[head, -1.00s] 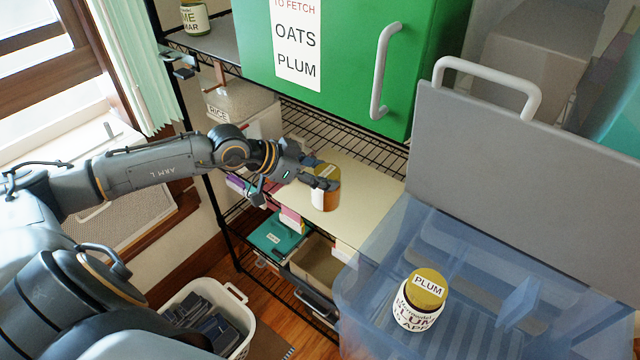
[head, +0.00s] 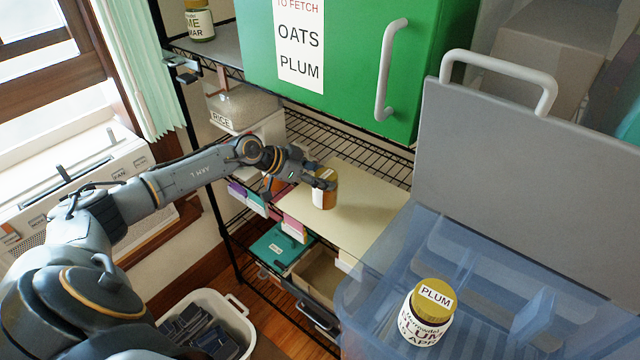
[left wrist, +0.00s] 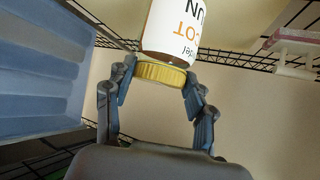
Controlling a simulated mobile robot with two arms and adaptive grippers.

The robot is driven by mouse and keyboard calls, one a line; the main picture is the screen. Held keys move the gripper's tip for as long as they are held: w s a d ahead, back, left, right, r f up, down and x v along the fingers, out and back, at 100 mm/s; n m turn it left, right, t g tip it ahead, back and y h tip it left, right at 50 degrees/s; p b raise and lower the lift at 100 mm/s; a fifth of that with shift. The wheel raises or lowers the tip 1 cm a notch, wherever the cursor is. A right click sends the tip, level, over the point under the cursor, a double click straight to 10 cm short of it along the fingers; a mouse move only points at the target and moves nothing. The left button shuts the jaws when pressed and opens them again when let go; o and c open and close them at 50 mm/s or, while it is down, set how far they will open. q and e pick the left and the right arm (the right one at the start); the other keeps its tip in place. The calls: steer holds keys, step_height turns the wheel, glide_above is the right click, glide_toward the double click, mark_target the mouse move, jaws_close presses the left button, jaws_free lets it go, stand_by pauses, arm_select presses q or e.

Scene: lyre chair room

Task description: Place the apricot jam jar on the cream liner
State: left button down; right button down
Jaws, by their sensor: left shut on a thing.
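The apricot jam jar (head: 325,194), amber with a white label and gold lid, stands upright at the cream liner (head: 372,187) on the wire shelf. I cannot tell whether its base touches the liner. My left gripper (head: 321,180) is shut on the jar near its lid. In the left wrist view the jar (left wrist: 177,30) appears inverted, with "COT" on its label. Its gold lid (left wrist: 160,73) sits between the fingers of my left gripper (left wrist: 158,80), and its far end is cut off by the frame. My right gripper is out of view.
A jar marked PLUM (head: 428,312) stands in a translucent blue bin (head: 385,285) at front right. A grey panel (head: 520,190) with a handle rises behind it. A green door (head: 360,60) hangs above the liner. A rice container (head: 240,105) stands left of it. The liner's right part is clear.

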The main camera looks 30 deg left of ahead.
arm_select(q)
steer(key=shift+w+a+f, duration=0.1)
steer(key=shift+w+f, duration=0.1)
step_height(320, 180, down, 3)
steer(key=shift+w+p, duration=0.1)
steer(key=shift+p, duration=0.35)
steer(key=shift+a+f, duration=0.1)
steer(key=shift+f, duration=0.05)
steer(key=shift+c, duration=2.4)
jaws_free()
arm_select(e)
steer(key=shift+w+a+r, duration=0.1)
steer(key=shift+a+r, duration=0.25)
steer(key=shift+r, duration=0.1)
arm_select(q)
steer(key=shift+s+a+r, duration=0.25)
steer(key=shift+s+a, duration=0.05)
steer(key=shift+s, duration=0.15)
steer(key=b+v, duration=0.2)
steer(key=v, duration=0.9)
steer(key=shift+d, duration=0.15)
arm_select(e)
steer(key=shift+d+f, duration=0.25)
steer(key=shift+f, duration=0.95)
